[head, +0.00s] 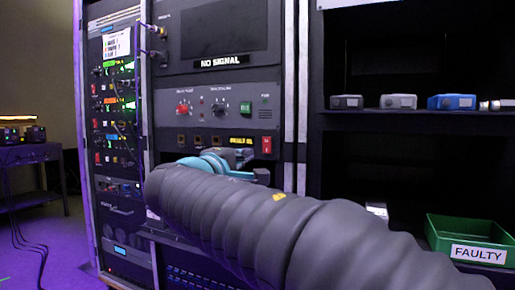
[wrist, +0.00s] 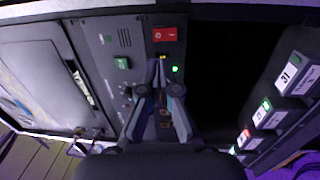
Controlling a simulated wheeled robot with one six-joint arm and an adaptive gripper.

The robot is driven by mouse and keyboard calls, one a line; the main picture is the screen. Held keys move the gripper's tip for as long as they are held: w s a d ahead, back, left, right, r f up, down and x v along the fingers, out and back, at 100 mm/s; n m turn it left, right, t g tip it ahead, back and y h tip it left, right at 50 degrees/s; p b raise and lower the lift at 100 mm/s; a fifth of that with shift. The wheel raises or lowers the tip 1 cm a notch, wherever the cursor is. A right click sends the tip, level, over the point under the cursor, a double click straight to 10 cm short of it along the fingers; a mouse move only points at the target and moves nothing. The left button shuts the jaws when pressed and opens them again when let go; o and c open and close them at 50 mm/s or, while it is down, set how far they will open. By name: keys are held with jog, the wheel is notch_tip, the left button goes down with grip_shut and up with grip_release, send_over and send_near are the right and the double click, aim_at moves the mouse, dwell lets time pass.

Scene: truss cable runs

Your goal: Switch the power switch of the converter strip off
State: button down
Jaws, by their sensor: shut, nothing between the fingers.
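The red rocker switch (head: 266,145) sits at the right end of a dark strip in the rack, beside a small yellow lit display (head: 241,140). In the wrist view the red switch (wrist: 169,40) is at the top centre, with a small white mark on its face. Which side is pressed in is too small to tell. My gripper (wrist: 160,63) is shut and empty, its fingertips just below the switch in that view and apart from it as far as I can tell. In the head view my gripper (head: 253,172) is below the strip, partly hidden by my arm.
A green switch (head: 246,106) and knobs are on the panel above, under the "NO SIGNAL" screen (head: 211,36). A green light (wrist: 175,69) glows near my fingertips. A shelf with several boxes and a green "FAULTY" bin (head: 436,236) stands right.

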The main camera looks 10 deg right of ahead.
aim_at(269, 138)
jog(key=shift+w+a+r, duration=0.15)
jog(key=shift+a+r, duration=0.2)
jog(key=shift+r, duration=0.05)
jog(key=p+x, duration=0.1)
jog(key=x, duration=1.3)
jog(key=shift+r+p, duration=0.15)
jog(key=shift+p, duration=0.15)
